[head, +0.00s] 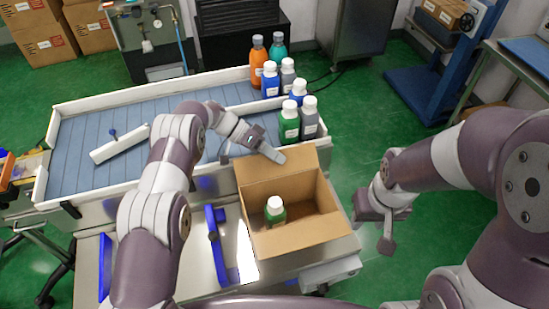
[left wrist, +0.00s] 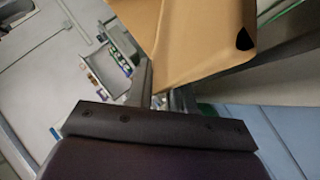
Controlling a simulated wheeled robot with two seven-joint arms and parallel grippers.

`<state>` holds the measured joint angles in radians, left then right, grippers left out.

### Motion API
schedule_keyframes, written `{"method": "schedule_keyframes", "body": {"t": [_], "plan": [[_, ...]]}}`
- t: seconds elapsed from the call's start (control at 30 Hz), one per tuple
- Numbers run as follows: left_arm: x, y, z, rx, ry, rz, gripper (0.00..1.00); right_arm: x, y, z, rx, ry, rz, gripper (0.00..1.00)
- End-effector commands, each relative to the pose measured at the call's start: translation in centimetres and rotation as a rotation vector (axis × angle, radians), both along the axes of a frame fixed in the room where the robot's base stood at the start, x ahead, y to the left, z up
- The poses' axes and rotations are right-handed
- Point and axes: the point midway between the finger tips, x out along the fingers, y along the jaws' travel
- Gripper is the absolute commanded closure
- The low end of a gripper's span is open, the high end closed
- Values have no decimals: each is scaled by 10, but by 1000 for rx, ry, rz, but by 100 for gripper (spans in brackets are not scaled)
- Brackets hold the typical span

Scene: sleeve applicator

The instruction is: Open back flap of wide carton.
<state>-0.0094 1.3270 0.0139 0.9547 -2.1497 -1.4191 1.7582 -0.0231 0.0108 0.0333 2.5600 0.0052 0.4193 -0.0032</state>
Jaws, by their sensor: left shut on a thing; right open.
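The wide brown carton (head: 318,225) stands on the bench, its top open. A green bottle with a white cap (head: 275,211) stands inside. The carton's back flap (head: 300,159) stands up at the far side, leaning away from the opening. My left gripper (head: 268,150) is at this flap's upper edge, shut on it. In the left wrist view, the cardboard flap (left wrist: 190,38) fills the upper middle, beyond the gripper's dark body; the fingertips are mostly hidden there. My right gripper (head: 376,225) is open and empty, right of the carton and apart from it.
A blue-slatted conveyor (head: 90,150) with white rails lies behind and left. Several capped bottles (head: 289,120) stand at its right end, close behind the flap. A blue bar fixture (head: 215,245) is left of the carton. Green floor is free at right.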

Motion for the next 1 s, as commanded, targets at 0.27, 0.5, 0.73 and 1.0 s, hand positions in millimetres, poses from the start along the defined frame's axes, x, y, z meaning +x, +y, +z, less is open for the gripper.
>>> {"method": "schedule_keyframes", "body": {"t": [0.27,0.5,0.73,1.0], "plan": [[-1,0,-1,0,4,0,100,0,0,0,0,0,0,57],[-1,0,-1,0,2,0,60,0,0,0,0,0,0,57],[0,0,-1,0,1,1,60,0,0,0,0,0,0,57],[0,0,5,5,-14,2,60,0,0,8,0,0,0,57]]}}
